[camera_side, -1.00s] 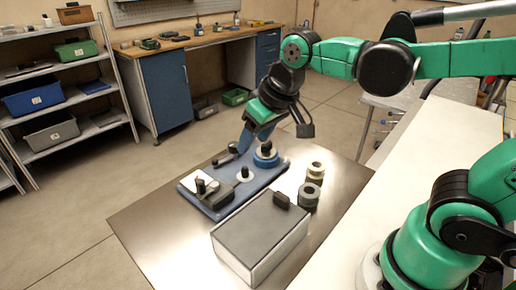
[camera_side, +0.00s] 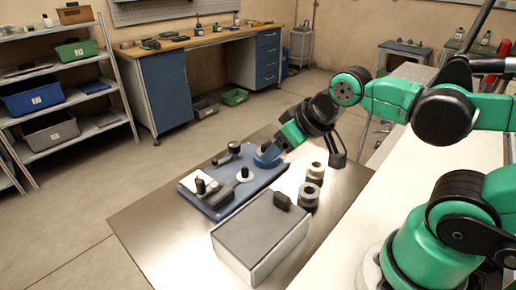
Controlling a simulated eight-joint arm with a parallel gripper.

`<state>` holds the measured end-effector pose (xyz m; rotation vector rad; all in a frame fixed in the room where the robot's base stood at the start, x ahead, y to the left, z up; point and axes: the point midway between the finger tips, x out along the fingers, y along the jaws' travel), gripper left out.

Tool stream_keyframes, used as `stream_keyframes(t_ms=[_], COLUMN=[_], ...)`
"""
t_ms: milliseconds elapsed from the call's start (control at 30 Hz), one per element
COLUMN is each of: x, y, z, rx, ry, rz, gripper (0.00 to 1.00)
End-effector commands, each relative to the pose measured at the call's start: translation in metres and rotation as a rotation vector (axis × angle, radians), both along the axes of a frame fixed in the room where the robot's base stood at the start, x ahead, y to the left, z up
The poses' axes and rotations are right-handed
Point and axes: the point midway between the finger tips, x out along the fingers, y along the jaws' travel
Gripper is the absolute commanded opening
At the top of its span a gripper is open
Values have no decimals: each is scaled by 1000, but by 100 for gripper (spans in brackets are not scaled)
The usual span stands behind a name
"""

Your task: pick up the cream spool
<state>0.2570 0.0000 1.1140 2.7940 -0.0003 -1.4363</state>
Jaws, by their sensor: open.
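A pale, yellowish-cream spool (camera_side: 316,170) stands on the metal table, right of the blue board, just behind a dark grey spool (camera_side: 309,194). It is the closest match to the cream spool. My gripper (camera_side: 272,153) is open, tilted down to the left at the board's back right corner, left of the cream spool and apart from it. Its fingertips overlap a blue reel on the board in this view, so their exact gap and any contact cannot be told. Nothing shows held in it.
The blue board (camera_side: 225,206) carries black posts, a small white disc (camera_side: 243,176) and dark blocks. A large grey-topped box (camera_side: 262,230) with a dark block on it stands in front of the spools. The metal table (camera_side: 150,225) is clear at front left.

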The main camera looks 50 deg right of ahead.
Motion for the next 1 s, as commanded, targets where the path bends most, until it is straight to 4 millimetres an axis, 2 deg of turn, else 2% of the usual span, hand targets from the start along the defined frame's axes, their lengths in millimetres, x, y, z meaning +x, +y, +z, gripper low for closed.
stream_keyframes(t_ms=[300, 333, 400, 733, 867, 1000], x=[0, 0, 0, 1, 6, 15], y=[0, 0, 0, -2, -15, -47], z=[0, 0, 0, 0, -2, -10], rx=[0, 0, 0, -1, -8, -10], ry=[0, 0, 0, 6, 58, 184], rz=[0, 0, 0, -4, -42, -127], gripper=[53, 58, 78, 80, 80, 80])
